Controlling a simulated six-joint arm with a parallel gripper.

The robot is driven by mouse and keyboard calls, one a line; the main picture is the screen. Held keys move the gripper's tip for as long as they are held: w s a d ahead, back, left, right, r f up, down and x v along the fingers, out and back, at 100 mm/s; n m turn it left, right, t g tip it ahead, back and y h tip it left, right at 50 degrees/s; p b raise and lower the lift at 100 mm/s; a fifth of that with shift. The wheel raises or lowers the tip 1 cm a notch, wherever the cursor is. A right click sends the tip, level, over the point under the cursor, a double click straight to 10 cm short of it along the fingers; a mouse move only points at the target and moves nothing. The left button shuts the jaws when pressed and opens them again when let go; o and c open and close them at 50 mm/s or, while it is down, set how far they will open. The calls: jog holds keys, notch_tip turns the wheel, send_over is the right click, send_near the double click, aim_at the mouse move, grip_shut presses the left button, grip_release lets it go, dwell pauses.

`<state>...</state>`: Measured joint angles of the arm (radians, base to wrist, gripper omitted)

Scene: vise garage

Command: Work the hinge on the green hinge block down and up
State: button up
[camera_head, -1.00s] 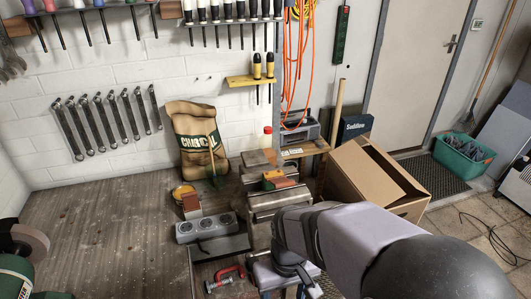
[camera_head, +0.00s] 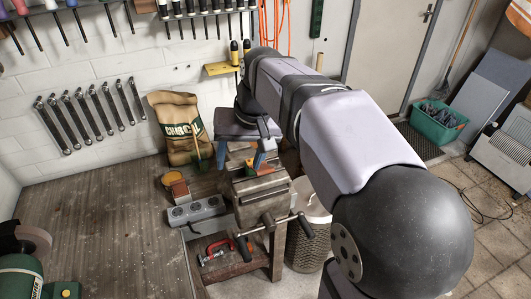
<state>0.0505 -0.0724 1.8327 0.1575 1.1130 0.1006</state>
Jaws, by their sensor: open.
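The hinge block shows as a small orange and green piece (camera_head: 252,167) on top of the bench vise (camera_head: 262,190). It is partly hidden by my gripper, and its hinge is too small to make out. The right finger is close to the block in the picture. I cannot tell whether it touches. Nothing shows held between the fingers.
A charcoal bag (camera_head: 178,128) stands behind on the left. The wooden bench (camera_head: 100,220) is mostly clear.

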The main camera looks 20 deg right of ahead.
aim_at(265, 169)
jog(key=d+g, duration=0.1)
jog(key=d, duration=0.1)
jog(key=w+d+r+n+g+h, duration=0.1)
jog(key=d, duration=0.1)
jog(key=d+r+n+g, duration=0.1)
jog(key=d, duration=0.1)
jog(key=shift+w+d+r, duration=0.1)
jog(key=shift+w+d, duration=0.1)
jog(key=shift+d, duration=0.15)
jog(key=shift+a+f+p, duration=0.1)
jog(key=shift+f+p, duration=0.65)
jog(key=shift+f, duration=2.95)
jog(key=shift+r, duration=0.1)
grip_shut()
